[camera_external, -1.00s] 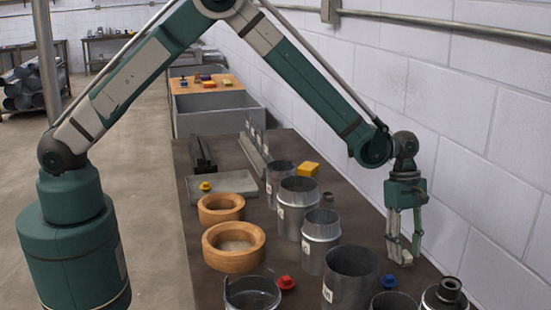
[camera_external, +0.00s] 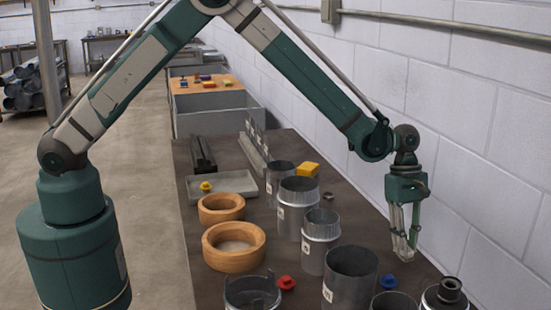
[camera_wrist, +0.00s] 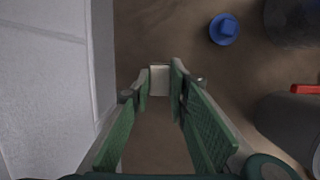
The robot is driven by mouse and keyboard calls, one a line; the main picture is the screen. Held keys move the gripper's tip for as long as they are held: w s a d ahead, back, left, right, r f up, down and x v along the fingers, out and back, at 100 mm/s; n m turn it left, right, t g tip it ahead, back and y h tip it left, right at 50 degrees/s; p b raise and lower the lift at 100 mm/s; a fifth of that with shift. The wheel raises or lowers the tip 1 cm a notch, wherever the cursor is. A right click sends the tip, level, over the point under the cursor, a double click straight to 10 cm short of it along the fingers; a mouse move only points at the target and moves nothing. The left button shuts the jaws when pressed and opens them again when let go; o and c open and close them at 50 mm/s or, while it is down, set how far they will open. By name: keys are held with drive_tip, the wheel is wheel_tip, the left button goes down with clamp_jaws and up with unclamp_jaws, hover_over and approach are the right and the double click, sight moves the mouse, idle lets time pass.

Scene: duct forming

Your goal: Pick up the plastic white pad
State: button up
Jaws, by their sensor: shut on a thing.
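The plastic white pad (camera_wrist: 159,80) is a small pale block between my fingertips in the wrist view. My gripper (camera_wrist: 160,84) is shut on it, with a green finger on each side. In the external view my gripper (camera_external: 404,252) points down at the right side of the table, near the wall. The pad (camera_external: 401,246) is a pale patch between the fingers there, partly hidden by them. I cannot tell exactly how far the pad is above the table.
A blue knobbed piece (camera_wrist: 224,29) lies to the right in the wrist view. The white block wall (camera_wrist: 45,80) is close on the left. Metal cylinders (camera_external: 350,275), wooden rings (camera_external: 234,259) and a red piece (camera_external: 287,283) stand across the table. A grey tray (camera_external: 245,188) is farther back.

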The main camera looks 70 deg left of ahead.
wheel_tip(320, 180, up, 8)
drive_tip(key=shift+r, duration=0.1)
idle(0.4)
